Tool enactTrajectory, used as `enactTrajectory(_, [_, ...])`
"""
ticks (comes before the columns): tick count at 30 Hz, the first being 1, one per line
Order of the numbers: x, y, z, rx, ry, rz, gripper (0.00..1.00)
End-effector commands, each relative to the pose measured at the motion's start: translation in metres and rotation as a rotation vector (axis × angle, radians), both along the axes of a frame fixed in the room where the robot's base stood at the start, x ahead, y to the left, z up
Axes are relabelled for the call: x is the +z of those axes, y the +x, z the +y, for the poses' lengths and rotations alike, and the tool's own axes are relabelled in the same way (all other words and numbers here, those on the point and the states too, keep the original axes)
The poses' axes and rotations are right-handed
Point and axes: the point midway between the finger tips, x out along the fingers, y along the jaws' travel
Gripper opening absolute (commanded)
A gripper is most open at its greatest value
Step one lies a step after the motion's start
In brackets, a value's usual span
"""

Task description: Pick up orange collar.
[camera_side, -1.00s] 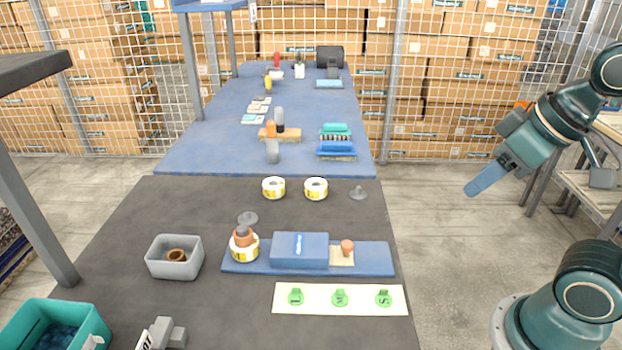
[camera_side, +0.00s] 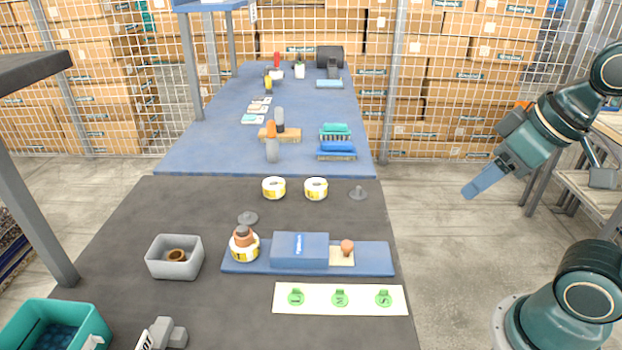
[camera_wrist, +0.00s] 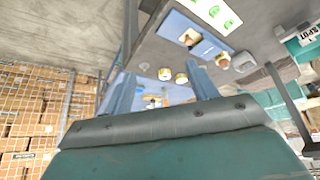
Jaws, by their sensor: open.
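A second, darker brown ring (camera_side: 176,256) lies in the grey bin (camera_side: 160,268). I cannot tell for certain which is the orange collar. My gripper (camera_side: 468,192) is open and empty. It hangs in the air to the right of the black mat, well apart from both pieces. Its two blue fingers (camera_wrist: 162,70) stand apart in the wrist view.
A blue box (camera_side: 285,254) and a small orange-brown knob (camera_side: 347,246) are on the board. A white card (camera_side: 318,300) with green tags lies in front. Two rolls (camera_side: 273,188) stand behind. A teal bin (camera_side: 85,312) is front left. The black mat (camera_side: 230,310) has free room.

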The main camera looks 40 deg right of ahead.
Motion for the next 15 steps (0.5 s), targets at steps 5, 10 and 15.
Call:
enactTrajectory(5, [0.0,0.0,0.0,0.0,0.0,0.0,0.58])
enactTrajectory(10, [0.003,0.004,0.002,0.016,-0.003,0.003,0.58])
enactTrajectory(15, [0.01,0.02,0.008,0.076,-0.011,0.015,0.58])
